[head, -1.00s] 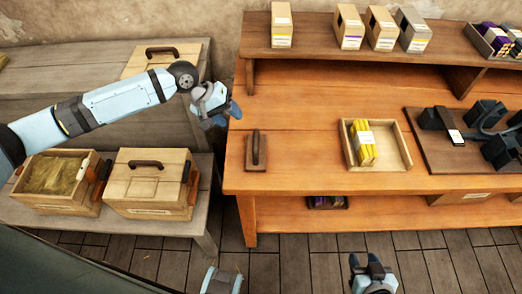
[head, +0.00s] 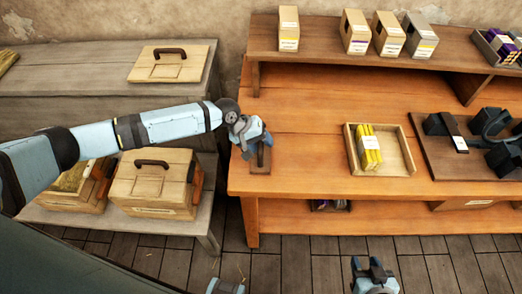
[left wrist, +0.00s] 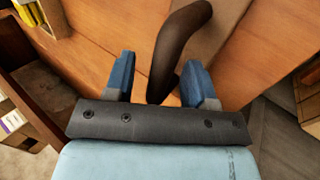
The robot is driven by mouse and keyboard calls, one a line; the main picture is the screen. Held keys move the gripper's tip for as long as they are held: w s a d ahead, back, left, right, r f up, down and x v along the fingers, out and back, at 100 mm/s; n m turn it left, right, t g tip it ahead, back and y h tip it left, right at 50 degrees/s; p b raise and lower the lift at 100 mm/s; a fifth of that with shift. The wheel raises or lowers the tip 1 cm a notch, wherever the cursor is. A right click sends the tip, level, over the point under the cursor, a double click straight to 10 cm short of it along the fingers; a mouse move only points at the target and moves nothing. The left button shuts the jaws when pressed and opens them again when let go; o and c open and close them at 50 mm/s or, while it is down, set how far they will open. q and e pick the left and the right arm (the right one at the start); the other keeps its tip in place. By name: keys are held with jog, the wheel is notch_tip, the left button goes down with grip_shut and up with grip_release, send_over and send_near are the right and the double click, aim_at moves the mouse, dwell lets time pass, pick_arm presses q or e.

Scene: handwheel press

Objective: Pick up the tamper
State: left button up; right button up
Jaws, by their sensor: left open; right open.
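In the left wrist view the tamper's dark curved handle (left wrist: 172,52) shows between the two blue fingers of my left gripper (left wrist: 158,66). The fingers are open, with a gap visible on both sides of the handle. My right gripper (head: 370,268) is open and empty at the bottom of the head view, in front of the bench.
A shallow wooden tray (head: 407,150) with yellow packets stands right of the tamper. Further right is a dark board (head: 432,165) with black devices. Cartons (head: 355,32) stand on the raised back shelf. Lidded wooden boxes (head: 152,185) stand left. Bench between tamper and tray is clear.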

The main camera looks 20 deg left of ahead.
pick_arm(q)
jog(key=shift+d+f, duration=0.1)
jog(key=shift+f, duration=0.15)
grip_shut()
jog(key=shift+r, duration=0.1)
